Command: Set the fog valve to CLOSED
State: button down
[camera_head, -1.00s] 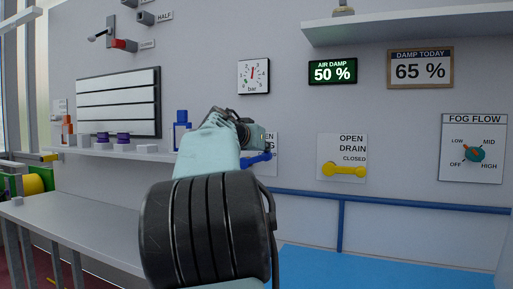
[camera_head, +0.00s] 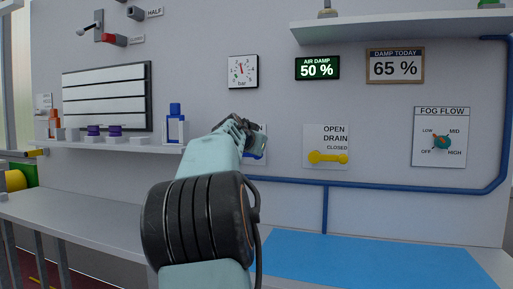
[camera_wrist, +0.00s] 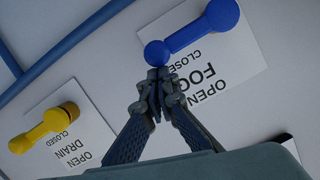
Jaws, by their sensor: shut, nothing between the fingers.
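The blue fog valve lever (camera_wrist: 190,33) shows in the wrist view, lying along the CLOSED word of its white OPEN/FOG/CLOSED plate (camera_wrist: 228,68). It runs about parallel to the yellow drain lever. Its small rounded end is just beyond my fingertips. My gripper (camera_wrist: 157,76) is shut and empty, its tips very near or touching that end; I cannot tell which. In the head view my gripper (camera_head: 243,128) hides most of the fog plate (camera_head: 262,130), and only a little of the blue lever (camera_head: 255,155) shows.
The yellow drain lever (camera_head: 328,157) lies beneath CLOSED on its plate, to the right. A blue pipe (camera_head: 390,186) runs along the wall below. A shelf with bottles (camera_head: 175,125) is at left. A FOG FLOW dial (camera_head: 441,142) is further right.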

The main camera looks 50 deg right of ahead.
jog(key=shift+f, duration=0.15)
dwell(0.4)
jog(key=s+a+r, duration=0.5)
jog(key=a+r, duration=0.1)
jog(key=a, duration=0.2)
jog(key=shift+s+a+r, duration=0.15)
jog(key=shift+r, duration=0.05)
dwell(0.4)
dwell(0.5)
